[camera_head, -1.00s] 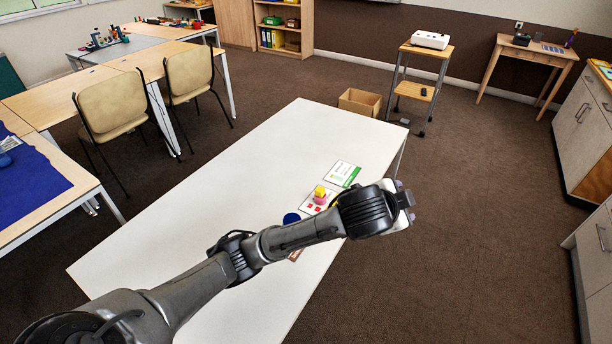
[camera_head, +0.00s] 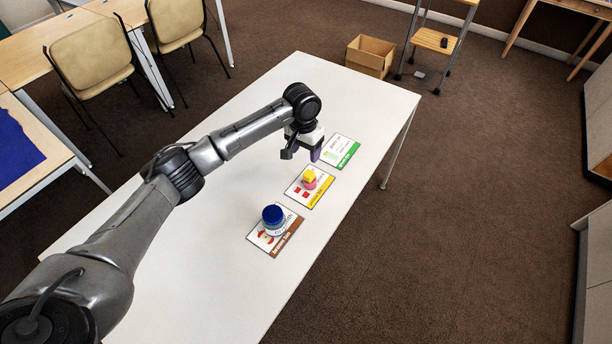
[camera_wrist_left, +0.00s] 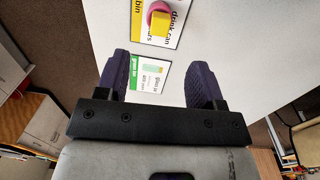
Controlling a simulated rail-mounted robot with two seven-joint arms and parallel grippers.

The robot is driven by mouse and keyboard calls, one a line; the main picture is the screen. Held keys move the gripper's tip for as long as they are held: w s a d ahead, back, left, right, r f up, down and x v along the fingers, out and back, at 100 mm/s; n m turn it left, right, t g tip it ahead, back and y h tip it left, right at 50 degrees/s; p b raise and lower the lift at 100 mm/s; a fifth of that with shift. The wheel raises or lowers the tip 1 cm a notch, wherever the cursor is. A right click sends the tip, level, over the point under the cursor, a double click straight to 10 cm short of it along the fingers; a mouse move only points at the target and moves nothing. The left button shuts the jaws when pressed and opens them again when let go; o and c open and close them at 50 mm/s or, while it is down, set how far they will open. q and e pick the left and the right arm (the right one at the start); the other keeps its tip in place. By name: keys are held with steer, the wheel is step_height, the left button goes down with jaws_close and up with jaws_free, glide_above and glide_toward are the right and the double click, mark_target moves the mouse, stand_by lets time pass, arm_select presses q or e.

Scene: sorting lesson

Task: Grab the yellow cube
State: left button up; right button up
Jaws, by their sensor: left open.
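The yellow cube (camera_head: 309,176) sits on or against a pink round object (camera_head: 306,184), on the yellow-edged card (camera_head: 321,194) on the white table. In the left wrist view the yellow cube (camera_wrist_left: 160,23) shows near the top, beyond the fingertips, with the pink object (camera_wrist_left: 157,8) beside it. My left gripper (camera_head: 302,153) is open and empty above the table, a little behind the cube and apart from it. Its two dark fingers also show in the left wrist view (camera_wrist_left: 158,80). My right gripper is not in view.
A jar with a blue lid (camera_head: 273,215) stands on the brown-edged card (camera_head: 283,243), nearer than the cube. A green-edged card (camera_head: 341,152) lies beyond. The left part of the white table (camera_head: 190,250) is clear. A cardboard box (camera_head: 369,57) stands on the floor behind.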

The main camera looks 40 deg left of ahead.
arm_select(q)
steer(key=b, duration=0.2)
glide_above(308, 174)
steer(key=f, duration=0.6)
steer(key=shift+s+f, duration=0.2)
steer(key=shift+f, duration=0.25)
steer(key=shift+w+f, duration=0.1)
steer(key=shift+f, duration=0.25)
step_height(308, 174, down, 4)
steer(key=shift+w+f+b, duration=0.1)
steer(key=shift+b, duration=0.9)
steer(key=shift+f, duration=0.3)
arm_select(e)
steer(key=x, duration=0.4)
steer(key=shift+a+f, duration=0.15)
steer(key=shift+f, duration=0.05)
arm_select(q)
steer(key=c, duration=1)
